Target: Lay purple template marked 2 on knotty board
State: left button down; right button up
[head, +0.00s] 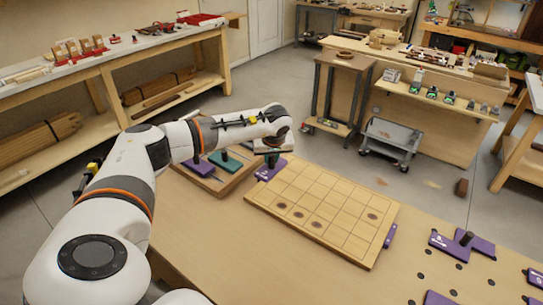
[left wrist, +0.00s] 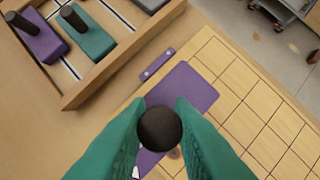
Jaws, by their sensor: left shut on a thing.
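My left gripper (head: 272,158) is shut on a dark round knob (left wrist: 160,128) of a purple template (left wrist: 187,88). The template also shows below the gripper in the head view (head: 267,171). It is over the corner of the knotty board (head: 330,205), at the end near the tray. I cannot tell whether it touches the board. A bit of white shows on it, but no number is readable. The board is pale, marked with a grid, and has several dark knots, one of them at its right side (head: 372,217). My right gripper is not in view.
A wooden tray (left wrist: 75,98) beside the board holds a purple block (left wrist: 40,42) and a teal block (left wrist: 88,40) with dark pegs. Purple pieces (head: 447,246) lie at the bench's right. A purple strip (head: 390,236) sits at the board's right edge.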

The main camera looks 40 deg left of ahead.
aim_at(272, 168)
pick_arm(q)
jog(key=shift+f, duration=0.25)
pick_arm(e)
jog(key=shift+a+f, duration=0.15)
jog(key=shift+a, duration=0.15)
pick_arm(q)
jog(key=shift+f, duration=0.1)
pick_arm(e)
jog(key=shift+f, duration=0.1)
